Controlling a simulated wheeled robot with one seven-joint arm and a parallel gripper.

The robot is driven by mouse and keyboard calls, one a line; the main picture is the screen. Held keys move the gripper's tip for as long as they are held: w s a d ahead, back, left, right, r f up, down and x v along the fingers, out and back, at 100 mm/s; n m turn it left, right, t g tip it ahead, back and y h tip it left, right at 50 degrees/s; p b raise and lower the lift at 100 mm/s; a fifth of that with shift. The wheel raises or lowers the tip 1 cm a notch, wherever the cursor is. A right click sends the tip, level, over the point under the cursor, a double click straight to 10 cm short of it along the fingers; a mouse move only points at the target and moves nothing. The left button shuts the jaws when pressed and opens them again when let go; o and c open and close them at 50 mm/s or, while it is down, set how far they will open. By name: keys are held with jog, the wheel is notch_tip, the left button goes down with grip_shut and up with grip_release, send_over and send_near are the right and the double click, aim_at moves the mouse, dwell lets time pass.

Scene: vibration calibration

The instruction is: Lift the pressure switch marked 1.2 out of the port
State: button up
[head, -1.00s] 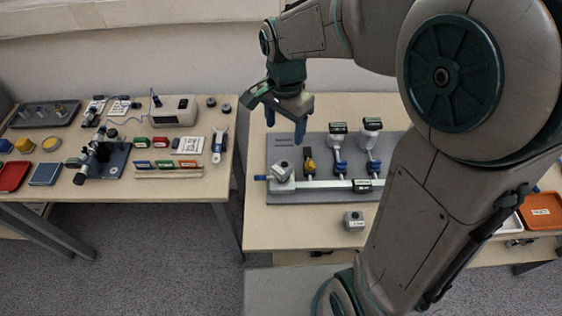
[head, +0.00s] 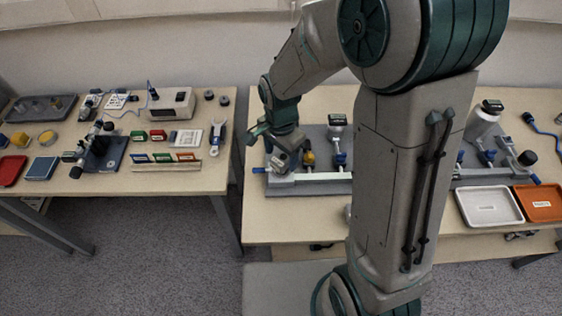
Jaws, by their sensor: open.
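A grey, block-shaped switch (head: 279,167) sits at the left end of the pale manifold bar (head: 318,177) on the grey plate. Its marking is too small to read, so I cannot confirm that it is the one marked 1.2. My gripper (head: 285,158) is at this switch, pointing down, and covers much of it. The jaws are open. Whether the fingertips touch the switch or stand around it is hidden. A second small grey block (head: 348,213) on the front of the table is almost wholly hidden behind my arm.
A yellow-handled valve (head: 309,158) stands close right of my gripper, then a gauge with a blue valve (head: 337,140). My arm hides the plate's middle. A white tray (head: 490,222) and an orange tray (head: 553,215) lie at right. Another bench (head: 190,185) stands left across a gap.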

notch_tip(320, 180, down, 2)
jog(key=shift+f, duration=0.15)
jog(key=c, duration=1.3)
jog(key=shift+o, duration=0.2)
